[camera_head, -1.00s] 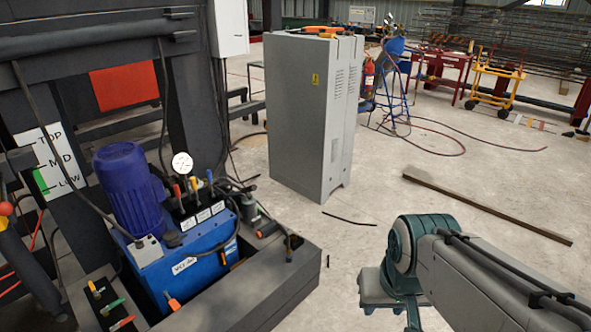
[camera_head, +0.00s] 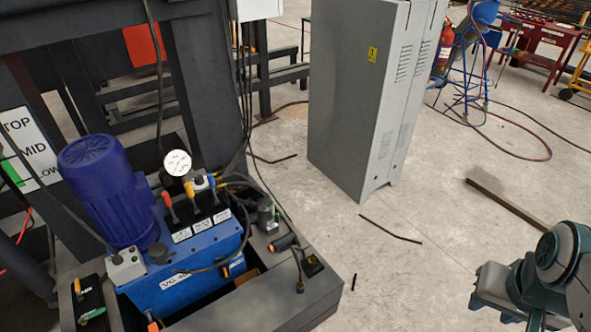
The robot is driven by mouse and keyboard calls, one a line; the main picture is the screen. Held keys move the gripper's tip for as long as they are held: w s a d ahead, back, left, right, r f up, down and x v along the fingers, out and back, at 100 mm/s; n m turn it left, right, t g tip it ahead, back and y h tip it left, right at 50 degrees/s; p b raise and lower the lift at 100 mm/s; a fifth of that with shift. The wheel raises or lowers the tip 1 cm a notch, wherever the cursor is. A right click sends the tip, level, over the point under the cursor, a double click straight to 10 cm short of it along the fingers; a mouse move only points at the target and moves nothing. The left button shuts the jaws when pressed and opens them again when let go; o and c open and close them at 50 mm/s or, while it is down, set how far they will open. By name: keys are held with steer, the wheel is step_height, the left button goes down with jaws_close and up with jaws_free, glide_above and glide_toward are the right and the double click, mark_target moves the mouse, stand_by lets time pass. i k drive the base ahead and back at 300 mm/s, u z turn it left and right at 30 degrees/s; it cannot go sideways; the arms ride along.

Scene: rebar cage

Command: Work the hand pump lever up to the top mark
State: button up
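A white scale plate (camera_head: 32,140) with TOP, MID and LOW marks stands at the left edge, cut off by the frame. A green strip (camera_head: 14,173) shows on it, below the MID line. Beside it is a blue hydraulic power unit (camera_head: 185,272) with a dark blue motor (camera_head: 108,190). No lever that I can surely call the hand pump lever is in view. The end of my arm (camera_head: 490,290), grey and teal, is at the lower right, well away from the unit and the plate. I cannot make out its fingers.
Small red, yellow and blue valve levers (camera_head: 192,190) and a pressure gauge (camera_head: 177,162) sit on the unit. A dark tray edge (camera_head: 318,285) surrounds it. A tall grey cabinet (camera_head: 350,100) stands behind. A bar (camera_head: 505,203) lies on the floor; the concrete between is mostly clear.

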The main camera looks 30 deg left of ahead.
mark_target(257, 206)
steer(key=u, duration=0.55)
steer(key=i, duration=0.85)
steer(key=u, duration=1.35)
steer(key=i, duration=0.35)
steer(key=u, duration=0.2)
